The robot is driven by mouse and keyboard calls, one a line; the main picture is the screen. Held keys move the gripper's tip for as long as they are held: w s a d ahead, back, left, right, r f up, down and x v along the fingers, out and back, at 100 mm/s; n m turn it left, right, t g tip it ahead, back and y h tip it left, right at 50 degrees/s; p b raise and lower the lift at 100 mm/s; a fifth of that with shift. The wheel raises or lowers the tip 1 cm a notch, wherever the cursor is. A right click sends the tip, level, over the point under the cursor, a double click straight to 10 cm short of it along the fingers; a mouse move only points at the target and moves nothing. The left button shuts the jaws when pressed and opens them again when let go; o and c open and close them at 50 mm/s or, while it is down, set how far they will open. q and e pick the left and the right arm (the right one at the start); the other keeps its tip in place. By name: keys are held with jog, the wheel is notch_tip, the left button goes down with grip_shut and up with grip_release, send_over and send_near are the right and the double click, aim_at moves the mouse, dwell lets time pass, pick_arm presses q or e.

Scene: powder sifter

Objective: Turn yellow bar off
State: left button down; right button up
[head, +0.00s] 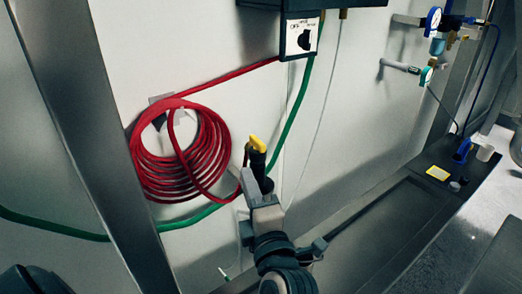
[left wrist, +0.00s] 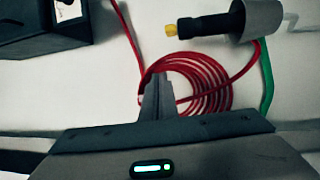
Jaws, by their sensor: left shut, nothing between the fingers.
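The yellow bar (head: 258,144) is a short yellow handle on top of a black cylindrical fitting (head: 258,165) in the middle of the head view. In the left wrist view the yellow bar (left wrist: 172,31) sits at the end of the black fitting, which runs into a grey round part (left wrist: 258,20). My left gripper (head: 249,178) is just below and left of the bar in the head view, hiding part of the fitting's base. Its fingers (left wrist: 158,80) are shut and empty, apart from the bar in the wrist view. My right gripper is not in view.
A coiled red hose (head: 150,170) hangs on the white wall to the left. A green hose (head: 292,125) runs behind the fitting. A black switch box (head: 301,37) is above. Gauges (head: 433,20) are at the upper right. A dark ledge (head: 385,240) runs along the wall.

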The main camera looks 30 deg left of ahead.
aim_at(257, 143)
pick_arm(q)
jog(key=shift+w+d+f+g+h, duration=0.15)
jog(key=shift+f+h, duration=0.1)
jog(key=shift+f, duration=0.15)
jog(key=shift+w+f+g+h, duration=0.1)
jog(key=shift+f+g+h, duration=0.05)
jog(key=shift+f+h, duration=0.15)
jog(key=shift+w+f, duration=0.1)
jog(key=x, duration=0.3)
jog(key=w+d+x, duration=0.1)
jog(key=x, duration=0.6)
jog(key=shift+w+d, duration=0.1)
jog(key=shift+w, duration=0.55)
jog(key=shift+w+d, duration=0.3)
jog(key=shift+w, duration=0.15)
